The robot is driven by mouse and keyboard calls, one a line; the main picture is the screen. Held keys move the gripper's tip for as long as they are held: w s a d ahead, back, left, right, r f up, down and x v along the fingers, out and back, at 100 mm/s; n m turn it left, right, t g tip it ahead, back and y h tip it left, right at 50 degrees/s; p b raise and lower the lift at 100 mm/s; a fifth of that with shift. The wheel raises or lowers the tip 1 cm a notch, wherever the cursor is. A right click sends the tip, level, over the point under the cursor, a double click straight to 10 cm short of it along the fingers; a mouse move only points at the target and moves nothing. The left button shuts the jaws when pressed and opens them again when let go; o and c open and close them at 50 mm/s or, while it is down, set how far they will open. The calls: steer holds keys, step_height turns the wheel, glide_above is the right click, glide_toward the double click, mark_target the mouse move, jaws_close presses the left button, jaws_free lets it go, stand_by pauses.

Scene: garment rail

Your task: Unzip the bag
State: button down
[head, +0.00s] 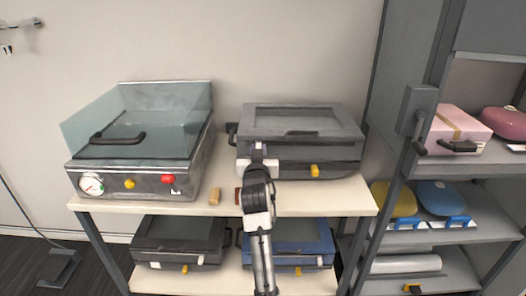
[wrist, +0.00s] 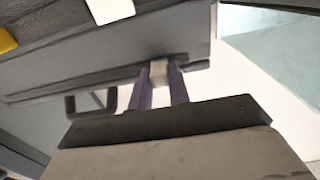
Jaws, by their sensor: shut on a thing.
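A grey, box-shaped case (head: 305,124) stands at the back right of the table top; I cannot tell for sure whether it is the bag. It has a dark front handle and a yellow latch (head: 315,170). My gripper (head: 257,148) is at the left part of its front. In the wrist view my gripper (wrist: 160,70) has its two purple fingers shut on a small pale tab (wrist: 159,73) against the grey case wall (wrist: 120,52). No zip line is clearly visible, and my arm covers part of the case front.
A steel machine with a glass lid (head: 137,140) stands left on the table (head: 225,180). A small tan block (head: 214,196) lies between. Black (head: 180,238) and blue (head: 288,240) cases are on the lower shelf. A grey rack (head: 400,150) at right holds pink, red, yellow and blue items.

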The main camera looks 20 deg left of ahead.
steer(key=shift+s+a, duration=0.1)
steer(key=shift+a, duration=0.15)
steer(key=c, duration=1.3)
jaws_free()
steer(key=shift+a, duration=0.1)
steer(key=b+v, duration=0.3)
steer(key=v, duration=1)
steer(key=shift+s+d, duration=0.25)
steer(key=shift+s, duration=0.1)
steer(key=shift+a+r, duration=0.1)
steer(key=shift+r, duration=0.05)
